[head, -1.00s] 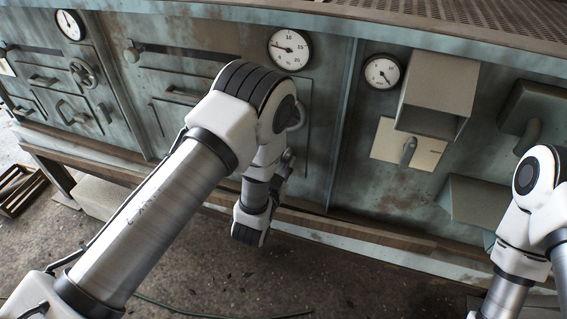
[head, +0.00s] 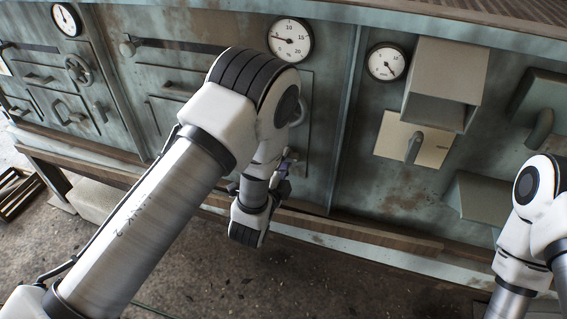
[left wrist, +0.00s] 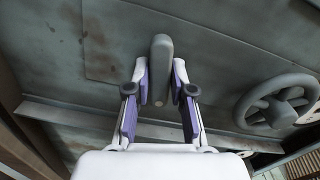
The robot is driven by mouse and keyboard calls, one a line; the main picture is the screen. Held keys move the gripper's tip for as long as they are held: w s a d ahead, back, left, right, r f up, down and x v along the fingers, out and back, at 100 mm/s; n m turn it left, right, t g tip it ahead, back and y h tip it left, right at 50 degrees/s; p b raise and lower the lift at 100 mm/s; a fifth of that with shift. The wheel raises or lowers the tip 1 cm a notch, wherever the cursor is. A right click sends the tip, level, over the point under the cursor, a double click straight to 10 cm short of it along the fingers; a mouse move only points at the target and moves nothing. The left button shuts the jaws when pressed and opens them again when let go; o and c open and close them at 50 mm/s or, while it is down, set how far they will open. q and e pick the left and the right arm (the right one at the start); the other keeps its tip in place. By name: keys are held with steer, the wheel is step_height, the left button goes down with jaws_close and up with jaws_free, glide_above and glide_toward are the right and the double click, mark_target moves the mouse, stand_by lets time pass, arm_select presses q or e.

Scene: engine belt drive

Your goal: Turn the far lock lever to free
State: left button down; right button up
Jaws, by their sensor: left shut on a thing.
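In the left wrist view a grey rounded lever (left wrist: 161,62) stands out from the worn grey-green panel. My left gripper (left wrist: 160,84) has one finger pad on each side of it and is shut on it. In the head view my left gripper (head: 283,182) is small and partly hidden by my forearm, low in front of the panel. The lever does not show there, so I cannot tell from these views which lock lever it is. My right arm shows at the right edge, but its gripper is out of view.
A handwheel (left wrist: 277,101) is to the right of the held lever. Another lever (head: 414,147) sits on a cream plate (head: 391,137) below an open box (head: 444,82). Round gauges (head: 290,41) line the panel's top. A wooden ledge (head: 350,232) runs along its foot.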

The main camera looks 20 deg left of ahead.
arm_select(q)
steer(key=shift+m+b, duration=0.5)
steer(key=shift+m, duration=0.8)
steer(key=c, duration=1)
jaws_free()
steer(key=shift+c, duration=0.2)
steer(key=s, duration=1.2)
steer(key=shift+a, duration=0.15)
